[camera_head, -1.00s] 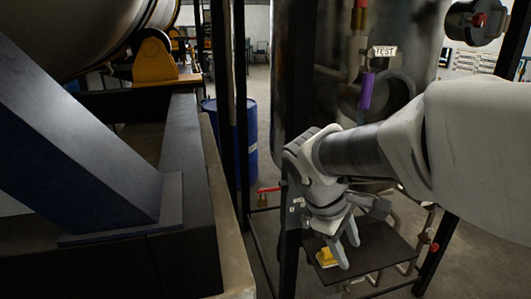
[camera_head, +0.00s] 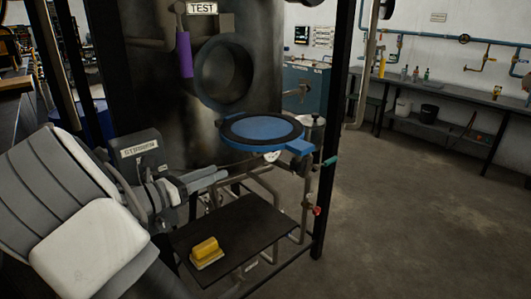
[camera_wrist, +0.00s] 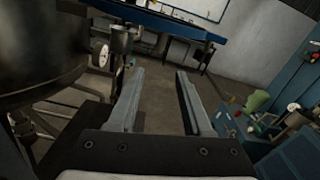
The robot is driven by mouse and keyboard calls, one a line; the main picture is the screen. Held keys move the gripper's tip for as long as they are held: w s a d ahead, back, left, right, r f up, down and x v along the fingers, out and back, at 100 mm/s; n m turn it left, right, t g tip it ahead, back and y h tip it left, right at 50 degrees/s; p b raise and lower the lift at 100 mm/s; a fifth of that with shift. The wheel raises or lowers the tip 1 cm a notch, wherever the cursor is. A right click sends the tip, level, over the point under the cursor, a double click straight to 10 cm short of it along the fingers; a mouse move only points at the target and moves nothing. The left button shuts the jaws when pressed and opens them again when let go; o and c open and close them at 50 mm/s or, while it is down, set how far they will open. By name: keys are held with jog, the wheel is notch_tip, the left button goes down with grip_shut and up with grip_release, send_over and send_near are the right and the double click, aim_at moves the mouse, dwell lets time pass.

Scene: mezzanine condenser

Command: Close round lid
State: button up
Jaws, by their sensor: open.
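The round lid (camera_head: 262,129) is blue with a dark ring on its upper face. It lies nearly flat, swung out in front of the vessel (camera_head: 150,110), whose round opening (camera_head: 224,72) is uncovered. A blue tab sticks out at the lid's right side. My gripper (camera_head: 222,178) is open and empty, below and left of the lid, apart from it in the picture. In the wrist view my gripper's two fingers (camera_wrist: 160,72) are spread with nothing between them. A blue edge (camera_wrist: 170,24) crosses the top there; I cannot tell whether it is the lid.
A black shelf (camera_head: 255,230) below carries a yellow block (camera_head: 205,248). A black frame post (camera_head: 335,130) stands right of the lid, with pipes and valves beside it. A purple cylinder (camera_head: 184,54) hangs left of the opening. The floor (camera_head: 430,210) at right is clear.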

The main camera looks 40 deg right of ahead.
aim_at(256, 154)
jog(key=d, duration=0.5)
jog(key=w+d, duration=0.1)
jog(key=d, duration=1.1)
jog(key=shift+w+d+b, duration=0.15)
jog(key=shift+w+b, duration=0.1)
jog(key=shift+b, duration=0.15)
jog(key=shift+c, duration=0.3)
grip_shut()
